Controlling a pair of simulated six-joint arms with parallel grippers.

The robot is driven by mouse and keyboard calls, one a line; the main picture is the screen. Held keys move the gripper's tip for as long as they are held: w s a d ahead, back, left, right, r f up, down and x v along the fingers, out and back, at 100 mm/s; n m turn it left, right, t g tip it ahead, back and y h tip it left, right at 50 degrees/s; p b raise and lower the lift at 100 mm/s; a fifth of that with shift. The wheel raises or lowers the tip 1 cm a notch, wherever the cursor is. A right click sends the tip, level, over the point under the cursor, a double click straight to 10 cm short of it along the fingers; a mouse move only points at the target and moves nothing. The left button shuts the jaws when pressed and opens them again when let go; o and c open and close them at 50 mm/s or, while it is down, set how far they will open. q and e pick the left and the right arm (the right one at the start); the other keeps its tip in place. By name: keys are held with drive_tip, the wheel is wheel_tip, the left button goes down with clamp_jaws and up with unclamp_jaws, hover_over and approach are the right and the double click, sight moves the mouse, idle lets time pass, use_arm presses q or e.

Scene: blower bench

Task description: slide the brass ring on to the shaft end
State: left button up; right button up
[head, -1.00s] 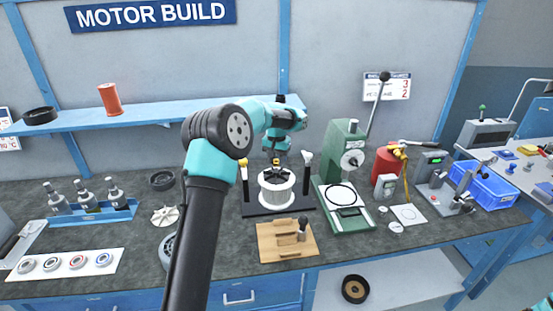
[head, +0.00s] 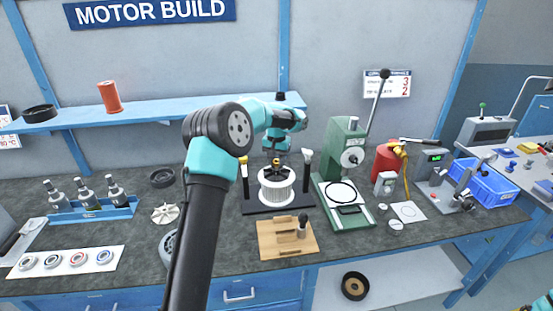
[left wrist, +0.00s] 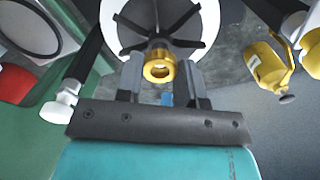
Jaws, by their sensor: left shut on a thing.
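The brass ring (left wrist: 160,65) is between the fingertips of my left gripper (left wrist: 159,80) in the left wrist view. In the head view my left gripper (head: 277,153) is shut on the ring (head: 276,162), over the middle of a white ribbed motor part (head: 276,192) with black spokes on top. This part also shows in the left wrist view (left wrist: 118,12), beyond the ring. I cannot make out the shaft end or whether the ring touches it. My right gripper is not in view.
A green press (head: 341,190) stands close on the right. A wooden block (head: 287,240) lies in front.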

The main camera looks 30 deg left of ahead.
use_arm(q)
drive_tip(key=shift+f, duration=1)
idle(1.1)
drive_tip(key=o, duration=1)
drive_tip(key=shift+o, duration=0.2)
drive_tip(key=shift+r, duration=0.1)
wheel_tip(320, 180, up, 17)
idle(0.7)
